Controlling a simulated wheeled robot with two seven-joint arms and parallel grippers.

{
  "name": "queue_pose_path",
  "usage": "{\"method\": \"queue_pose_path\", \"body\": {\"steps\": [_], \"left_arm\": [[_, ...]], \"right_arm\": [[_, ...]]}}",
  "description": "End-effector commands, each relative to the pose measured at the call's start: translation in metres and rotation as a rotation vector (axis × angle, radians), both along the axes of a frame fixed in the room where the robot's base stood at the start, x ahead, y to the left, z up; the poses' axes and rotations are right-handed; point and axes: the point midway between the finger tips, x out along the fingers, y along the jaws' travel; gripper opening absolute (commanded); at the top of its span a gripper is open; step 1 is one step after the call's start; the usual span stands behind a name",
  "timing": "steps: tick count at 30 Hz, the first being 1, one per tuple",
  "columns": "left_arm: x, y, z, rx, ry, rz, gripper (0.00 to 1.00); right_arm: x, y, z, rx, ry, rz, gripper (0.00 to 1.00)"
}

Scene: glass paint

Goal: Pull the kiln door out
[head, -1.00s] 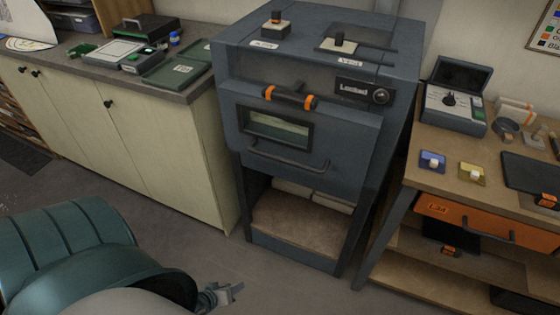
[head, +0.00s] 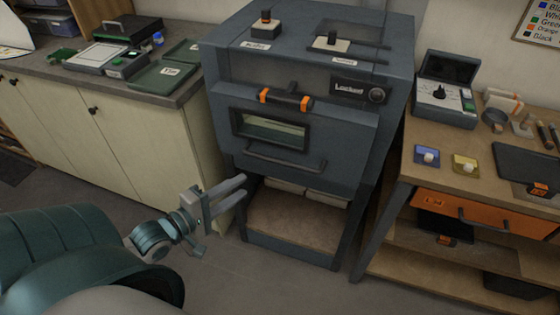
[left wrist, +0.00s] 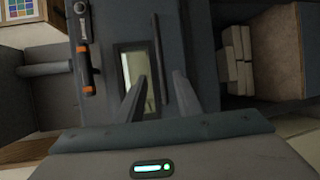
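The blue-grey kiln (head: 290,75) stands at the centre of the head view. Its door (head: 225,125) looks closed and has a small window (head: 268,131) and a dark bar handle (head: 285,162) below it. A latch bar with orange ends (head: 286,98) sits above the window, beside a panel reading "Locked" (head: 350,88). My left gripper (head: 244,187) is open and empty, in front of and left of the door's lower part, apart from the handle. In the left wrist view its fingers (left wrist: 160,76) point at the door, near the handle (left wrist: 159,55). My right gripper is not in view.
A cream cabinet with a counter (head: 190,85) stands left of the kiln. A wooden workbench (head: 440,180) with an orange drawer (head: 480,222) stands to the right. Below the door is an open bay (head: 295,225). Floor in front is clear.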

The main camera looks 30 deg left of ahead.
Motion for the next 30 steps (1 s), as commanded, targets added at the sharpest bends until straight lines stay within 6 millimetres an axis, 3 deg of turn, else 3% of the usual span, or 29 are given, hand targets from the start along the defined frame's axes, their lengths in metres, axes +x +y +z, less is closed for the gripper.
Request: {"method": "queue_pose_path", "body": {"steps": [14, 30], "left_arm": [[0.012, -0.001, -0.002, 0.003, -0.002, 0.001, 0.33], [0.079, -0.013, -0.013, 0.003, -0.001, 0.001, 0.33]], "right_arm": [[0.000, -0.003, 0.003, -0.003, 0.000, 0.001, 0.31], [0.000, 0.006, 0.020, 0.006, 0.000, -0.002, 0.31]]}}
